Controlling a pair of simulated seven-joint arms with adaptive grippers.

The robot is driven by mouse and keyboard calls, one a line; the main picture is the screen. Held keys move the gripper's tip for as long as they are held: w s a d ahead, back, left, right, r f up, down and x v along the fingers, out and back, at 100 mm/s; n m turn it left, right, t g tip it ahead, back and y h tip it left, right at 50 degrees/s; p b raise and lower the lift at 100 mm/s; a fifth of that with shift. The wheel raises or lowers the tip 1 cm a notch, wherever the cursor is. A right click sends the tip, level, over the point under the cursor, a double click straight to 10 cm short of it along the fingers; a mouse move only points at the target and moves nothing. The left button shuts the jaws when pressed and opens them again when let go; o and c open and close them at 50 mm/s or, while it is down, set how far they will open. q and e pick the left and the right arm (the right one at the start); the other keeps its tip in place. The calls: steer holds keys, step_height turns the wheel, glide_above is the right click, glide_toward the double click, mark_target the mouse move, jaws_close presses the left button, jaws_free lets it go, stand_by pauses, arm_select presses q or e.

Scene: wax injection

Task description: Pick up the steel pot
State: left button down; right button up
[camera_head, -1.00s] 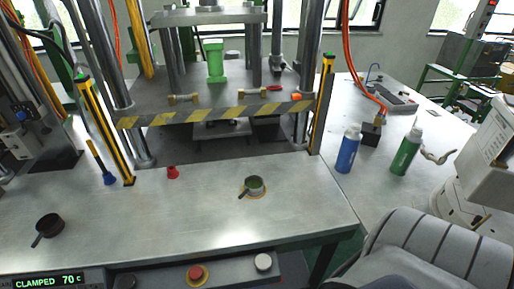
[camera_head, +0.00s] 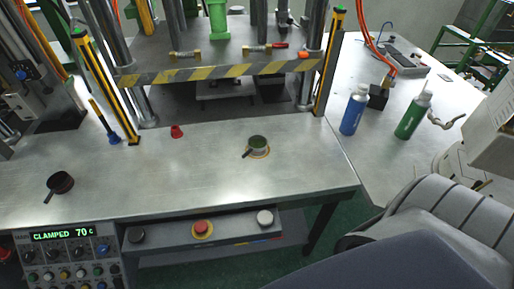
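A small steel pot (camera_head: 257,143) with a dark handle pointing to the lower left stands on a round tan mat (camera_head: 266,153) on the metal bench (camera_head: 200,165). It looks upright, and its inside looks greenish. A second, dark brown pan (camera_head: 61,182) with a handle sits on the bench at the left. I see neither gripper's fingers in this view, and nothing touches the pot.
A yellow-black striped bar (camera_head: 220,74) and posts (camera_head: 329,62) stand behind the pot. A red cone-like piece (camera_head: 177,131) is to its left. Blue (camera_head: 354,110) and green (camera_head: 413,115) bottles stand right. A control panel (camera_head: 70,258) reads CLAMPED 70 c. Bench around the pot is clear.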

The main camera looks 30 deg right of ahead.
arm_select(q)
steer(key=shift+w, duration=0.35)
steer(key=c, duration=1)
jaws_free()
steer(key=shift+s, duration=0.35)
steer(key=shift+c, duration=0.2)
steer(key=o, duration=0.8)
steer(key=shift+a, duration=0.1)
